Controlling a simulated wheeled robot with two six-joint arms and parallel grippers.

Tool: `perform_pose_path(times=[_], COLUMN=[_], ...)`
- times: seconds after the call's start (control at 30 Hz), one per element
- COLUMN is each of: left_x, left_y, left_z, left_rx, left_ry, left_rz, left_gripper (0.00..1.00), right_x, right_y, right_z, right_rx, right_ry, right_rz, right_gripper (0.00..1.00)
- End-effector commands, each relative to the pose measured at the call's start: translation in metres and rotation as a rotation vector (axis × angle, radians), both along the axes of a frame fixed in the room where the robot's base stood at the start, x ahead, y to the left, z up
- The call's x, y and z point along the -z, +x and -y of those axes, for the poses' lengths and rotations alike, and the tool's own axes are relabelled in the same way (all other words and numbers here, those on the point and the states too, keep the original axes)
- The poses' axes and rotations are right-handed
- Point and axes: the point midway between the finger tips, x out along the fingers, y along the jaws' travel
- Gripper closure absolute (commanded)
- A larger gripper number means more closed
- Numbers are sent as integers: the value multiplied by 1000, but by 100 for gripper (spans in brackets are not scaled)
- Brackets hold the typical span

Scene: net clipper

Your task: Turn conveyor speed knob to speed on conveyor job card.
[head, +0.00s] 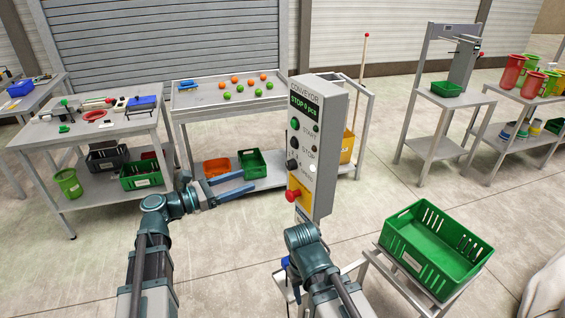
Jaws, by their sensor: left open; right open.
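The grey conveyor control box (325,150) stands upright at the centre, its display (303,106) reading "STOP 0 pcs". Its face has a green button (295,124), a black knob (293,142), another dark round control (292,165) and a red knob on yellow (297,195). The small lettering and the speed setting are not readable. I cannot make out a conveyor job card. My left gripper (248,181) is open and empty, its fingers pointing right toward the box, apart from it. My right wrist (308,245) is below the box; its fingers are hidden.
A green crate (418,262) sits on a low stand at the lower right. Behind are a tool table (75,130) at left and a table with orange and green balls (215,100). More benches stand at right. The space between my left gripper and the box is clear.

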Motion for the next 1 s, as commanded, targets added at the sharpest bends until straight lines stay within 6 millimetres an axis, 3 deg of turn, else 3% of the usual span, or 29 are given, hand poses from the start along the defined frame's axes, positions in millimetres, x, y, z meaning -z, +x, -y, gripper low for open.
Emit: perform_pose_path(times=[0.6,1.0], left_x=[0,1], left_y=[57,69], left_z=[94,116], left_rx=[5,2], left_ry=[3,4], left_rz=[1,2], left_gripper=[30,30], right_x=[0,0], right_y=[0,0], right_z=[0,0], right_rx=[0,0], right_ry=[0,0], right_rz=[0,0], right_gripper=[50,50])
